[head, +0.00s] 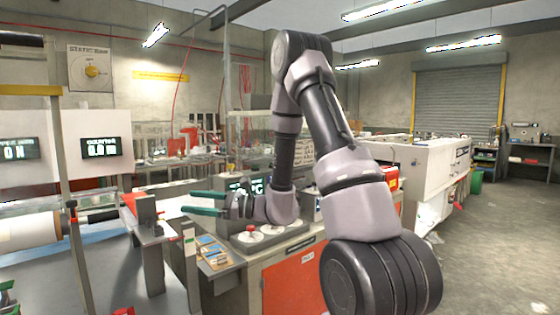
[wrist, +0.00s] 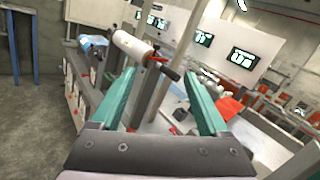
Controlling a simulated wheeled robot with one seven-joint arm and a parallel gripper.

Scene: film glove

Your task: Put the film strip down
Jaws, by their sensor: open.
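My gripper (head: 187,202) is open, its two green fingers pointing left in the head view. I cannot make out the film strip in either view. A pale roll (head: 28,232) lies at the left in the head view. It also shows beyond the fingers in the wrist view (wrist: 130,45).
Small blue and tan cards (head: 212,250) lie on a ledge below my gripper. A grey console (head: 262,238) with a red knob stands to the right. An upright post (head: 75,225) stands at the left. Open floor (head: 490,255) is at the right.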

